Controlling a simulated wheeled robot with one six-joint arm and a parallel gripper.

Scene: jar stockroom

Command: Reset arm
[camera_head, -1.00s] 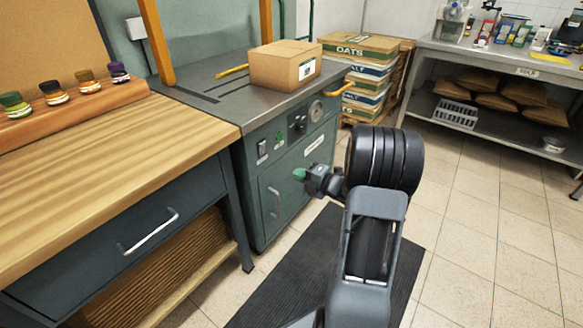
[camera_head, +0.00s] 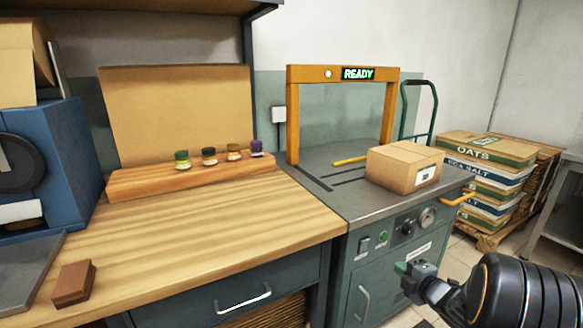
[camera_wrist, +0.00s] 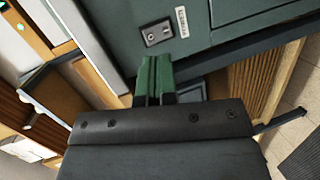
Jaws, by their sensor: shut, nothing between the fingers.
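My gripper (camera_head: 402,268) shows at the lower right of the head view, in front of the green machine (camera_head: 390,250). Its green-tipped fingers are together and hold nothing. In the wrist view the two green fingers (camera_wrist: 153,80) lie side by side, with the dark machine front behind them. I cannot tell how far the fingertips are from the machine's panel. My dark arm fills the lower right corner of the head view.
A closed carton (camera_head: 403,167) sits on the machine top, beside an orange frame reading READY (camera_head: 343,74). A wooden rack (camera_head: 190,178) with several small jars stands on the workbench (camera_head: 215,225). A brown block (camera_head: 74,284) lies at the bench's left. Sacks (camera_head: 485,170) are stacked at right.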

